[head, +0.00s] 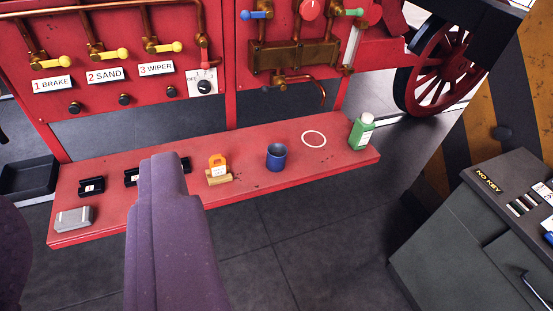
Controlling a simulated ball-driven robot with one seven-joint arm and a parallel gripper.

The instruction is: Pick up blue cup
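The blue cup (276,157) stands upright on a low red bench (250,186), right of the bench's middle. Its open top faces up and the inside looks dark. Nothing touches it. A purple part, which looks like one of my arm links, rises from the bottom edge left of the cup and covers part of the bench. Another dark purple part shows at the lower left edge. No gripper fingers can be made out, and nothing is seen held.
On the bench are an orange tag on a wooden block (218,172), a white ring mark (314,139), a green bottle (361,131), a grey block (74,219) and black holders (92,186). Behind stands a red lever panel (120,25). A grey cabinet (470,230) stands right; the front floor is clear.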

